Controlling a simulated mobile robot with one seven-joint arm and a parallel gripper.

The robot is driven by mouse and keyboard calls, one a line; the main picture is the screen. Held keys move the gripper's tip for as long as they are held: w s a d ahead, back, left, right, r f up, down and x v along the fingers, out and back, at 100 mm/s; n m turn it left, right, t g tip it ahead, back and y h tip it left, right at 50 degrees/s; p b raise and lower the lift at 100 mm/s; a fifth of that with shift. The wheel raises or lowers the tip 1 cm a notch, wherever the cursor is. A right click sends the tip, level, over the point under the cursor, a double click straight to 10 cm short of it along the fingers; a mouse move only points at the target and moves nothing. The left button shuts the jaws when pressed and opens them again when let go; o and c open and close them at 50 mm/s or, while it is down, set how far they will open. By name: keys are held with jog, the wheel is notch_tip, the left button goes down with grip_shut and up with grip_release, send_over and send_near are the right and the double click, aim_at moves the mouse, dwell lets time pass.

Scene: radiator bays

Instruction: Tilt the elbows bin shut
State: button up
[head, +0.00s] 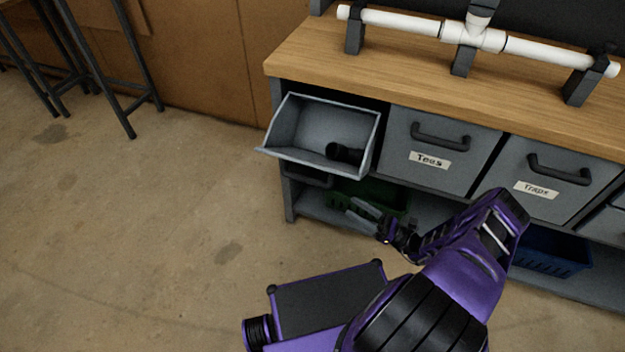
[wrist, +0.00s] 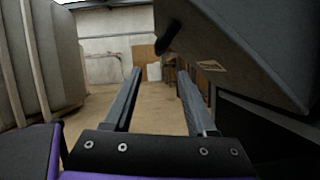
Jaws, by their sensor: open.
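The elbows bin (head: 322,118) is the grey bin at the left end of the bench, tilted open with its front leaning out. A black elbow fitting (head: 345,153) lies inside it. Its dark handle (head: 308,179) shows under the front lip, and also at the top centre of the wrist view (wrist: 168,37). My gripper (head: 350,207) is open and empty, below and to the right of the handle, apart from the bin. In the wrist view my fingers (wrist: 158,85) are spread, with the bin's grey surface (wrist: 245,40) above right.
A green crate (head: 345,195) and a blue crate (head: 555,262) sit on the lower shelf. White pipework (head: 470,36) stands on the wooden benchtop (head: 330,62).

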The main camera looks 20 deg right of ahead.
aim_at(311, 181)
jog(key=p+x, duration=0.1)
jog(key=x, duration=1.4)
jog(key=shift+w+a+r+p, duration=0.1)
jog(key=shift+w+r+p, duration=0.15)
jog(key=shift+p, duration=0.1)
jog(key=shift+s, duration=0.1)
grip_shut()
dwell(0.5)
